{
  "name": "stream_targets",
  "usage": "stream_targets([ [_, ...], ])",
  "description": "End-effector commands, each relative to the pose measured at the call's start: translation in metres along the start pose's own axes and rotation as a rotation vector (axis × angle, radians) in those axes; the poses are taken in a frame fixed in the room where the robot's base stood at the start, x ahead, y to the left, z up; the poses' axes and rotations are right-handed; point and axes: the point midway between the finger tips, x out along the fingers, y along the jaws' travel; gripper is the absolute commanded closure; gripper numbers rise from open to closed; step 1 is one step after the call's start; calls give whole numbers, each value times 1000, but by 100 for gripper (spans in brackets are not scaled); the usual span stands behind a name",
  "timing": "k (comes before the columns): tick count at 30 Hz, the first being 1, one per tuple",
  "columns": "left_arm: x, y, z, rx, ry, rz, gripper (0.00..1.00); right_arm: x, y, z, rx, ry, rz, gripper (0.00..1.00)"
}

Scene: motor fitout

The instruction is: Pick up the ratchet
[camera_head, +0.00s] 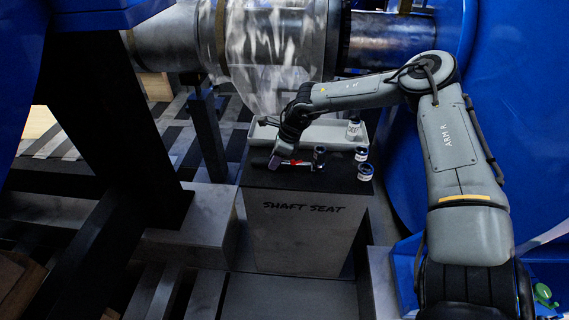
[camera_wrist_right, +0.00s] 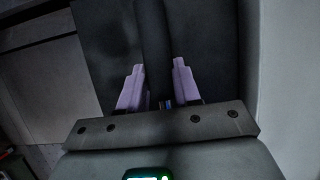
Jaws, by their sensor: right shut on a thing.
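My right gripper (camera_head: 276,161) reaches down at the left of the block marked "SHAFT SEAT" (camera_head: 303,232), at its top. In the right wrist view its two purple fingers (camera_wrist_right: 155,88) are closed around a dark, long bar (camera_wrist_right: 153,45), which I take to be the ratchet. A small red part (camera_head: 293,162) shows just right of the fingertips in the head view; I cannot tell if it belongs to the ratchet. The ratchet's head is not clearly visible. My left gripper is out of view.
A dark cylinder (camera_head: 319,158) and two small round pieces, one (camera_head: 361,154) behind the other (camera_head: 365,172), stand on the block's top. A grey tray (camera_head: 330,132) with a pale bottle-like item (camera_head: 353,129) lies behind. A large metal shaft and blue housings surround the block.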

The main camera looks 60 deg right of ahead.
Motion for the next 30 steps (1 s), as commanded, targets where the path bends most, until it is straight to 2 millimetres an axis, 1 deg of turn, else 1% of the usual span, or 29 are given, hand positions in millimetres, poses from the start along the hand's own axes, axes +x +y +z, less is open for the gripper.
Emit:
stream_targets([
  [8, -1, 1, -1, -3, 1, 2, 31, -2, 0, 2, -1, -2, -1, 100],
  [14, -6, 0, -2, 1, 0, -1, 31, -11, 0, 6, -2, -3, -2, 100],
  [20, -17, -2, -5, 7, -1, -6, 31, -30, 0, 15, -3, -4, -2, 100],
  [23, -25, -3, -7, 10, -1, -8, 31, -45, -1, 20, -3, -4, -3, 100],
  [25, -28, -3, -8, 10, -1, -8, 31, -49, 1, 14, 1, -5, -1, 100],
  [30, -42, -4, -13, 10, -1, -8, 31, -68, 6, 3, 0, -7, -1, 100],
])
